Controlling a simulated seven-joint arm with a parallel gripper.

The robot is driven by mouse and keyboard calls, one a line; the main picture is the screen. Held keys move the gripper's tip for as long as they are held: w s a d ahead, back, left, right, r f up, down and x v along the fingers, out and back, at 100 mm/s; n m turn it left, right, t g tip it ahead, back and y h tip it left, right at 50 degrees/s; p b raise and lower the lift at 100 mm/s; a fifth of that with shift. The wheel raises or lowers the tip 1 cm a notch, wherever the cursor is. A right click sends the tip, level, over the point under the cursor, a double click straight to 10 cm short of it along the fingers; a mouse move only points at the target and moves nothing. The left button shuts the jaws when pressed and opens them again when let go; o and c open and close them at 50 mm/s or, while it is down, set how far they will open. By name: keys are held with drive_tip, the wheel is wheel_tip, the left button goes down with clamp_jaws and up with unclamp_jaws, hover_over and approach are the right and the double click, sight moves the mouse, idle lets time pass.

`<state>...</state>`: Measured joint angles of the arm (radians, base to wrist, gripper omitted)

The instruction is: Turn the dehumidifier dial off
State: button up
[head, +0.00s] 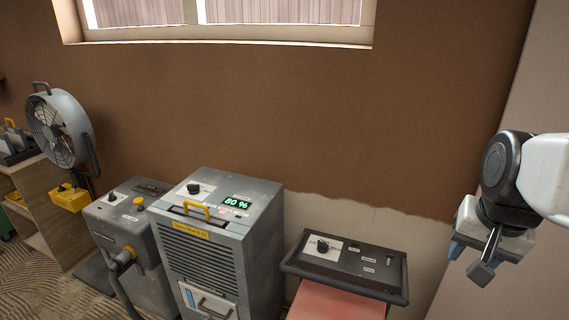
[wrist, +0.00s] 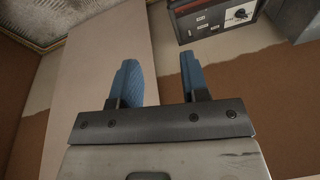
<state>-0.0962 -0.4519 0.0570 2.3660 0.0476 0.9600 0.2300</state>
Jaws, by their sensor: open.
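A grey louvred box (head: 218,245) with a green lit display (head: 237,202) reading about 80 96 stands at the centre and looks like the dehumidifier. Its black dial (head: 193,188) sits on a white plate on top, behind a yellow handle. The dial's exact setting is too small to read. My gripper (head: 468,258) is at the far right, well apart from this box. In the wrist view my gripper (wrist: 160,75) has its two blue fingers apart with nothing between them.
A dark control panel (head: 375,262) with another black dial (head: 322,246) stands between the box and my gripper; it also shows in the wrist view (wrist: 203,15). Left are a grey machine with a hose (head: 135,215) and a fan (head: 60,128). Air above the machines is clear.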

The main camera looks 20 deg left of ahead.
drive_tip(key=w+a+r+m+g+y, duration=0.1)
drive_tip(key=w+a+r+m+y, duration=0.2)
drive_tip(key=w+a, duration=2.15)
drive_tip(key=m+g, duration=0.4)
drive_tip(key=m, duration=0.3)
approach(197, 184)
drive_tip(key=f, duration=0.2)
drive_tip(key=shift+s+a+r, duration=0.1)
drive_tip(key=shift+s+a, duration=0.2)
drive_tip(key=shift+s, duration=0.05)
drive_tip(key=shift+x, duration=3.85)
drive_tip(key=shift+w, duration=0.1)
